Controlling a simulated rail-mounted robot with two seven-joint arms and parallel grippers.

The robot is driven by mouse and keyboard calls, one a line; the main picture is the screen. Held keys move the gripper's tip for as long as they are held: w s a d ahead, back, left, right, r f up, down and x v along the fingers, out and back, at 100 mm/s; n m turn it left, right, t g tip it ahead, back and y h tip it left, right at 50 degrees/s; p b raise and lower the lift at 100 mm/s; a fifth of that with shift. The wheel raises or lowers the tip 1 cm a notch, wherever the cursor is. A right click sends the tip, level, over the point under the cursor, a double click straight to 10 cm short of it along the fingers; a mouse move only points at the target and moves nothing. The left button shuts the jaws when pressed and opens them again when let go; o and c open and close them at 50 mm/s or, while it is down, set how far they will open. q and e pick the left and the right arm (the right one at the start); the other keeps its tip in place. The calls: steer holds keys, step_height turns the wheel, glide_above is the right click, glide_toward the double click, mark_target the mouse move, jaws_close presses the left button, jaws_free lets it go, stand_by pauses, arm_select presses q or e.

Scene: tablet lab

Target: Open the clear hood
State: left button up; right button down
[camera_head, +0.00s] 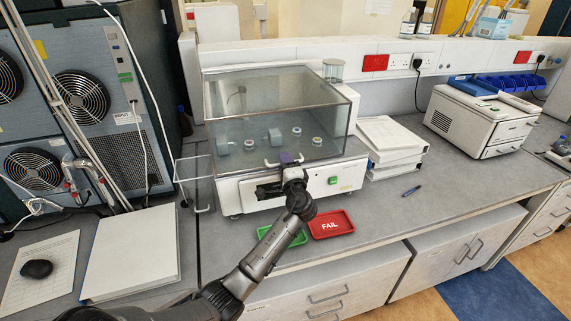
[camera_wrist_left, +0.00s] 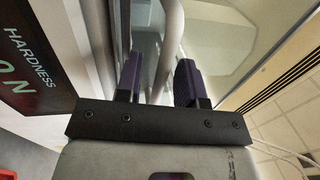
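The clear hood (camera_head: 275,100) is a see-through box lid with grey edges, and it sits down on the white tester (camera_head: 335,172). A light bar handle is on its lower front edge; in the left wrist view the handle (camera_wrist_left: 171,45) runs between my fingers. My left gripper (camera_head: 291,158) has purple finger pads and is at the handle. In the left wrist view my left gripper (camera_wrist_left: 159,82) is open, with the bar nearer the right finger and a gap on the left. The gripper and wrist hide part of the handle and front panel. My right gripper is not in view.
A red FAIL tray (camera_head: 331,232) and a green tray (camera_head: 290,242) lie in front of the tester. Folders (camera_head: 388,140) and a white printer-like box (camera_head: 480,120) stand to the right.

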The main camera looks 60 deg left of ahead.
arm_select(q)
steer(key=shift+c, duration=0.3)
jaws_close()
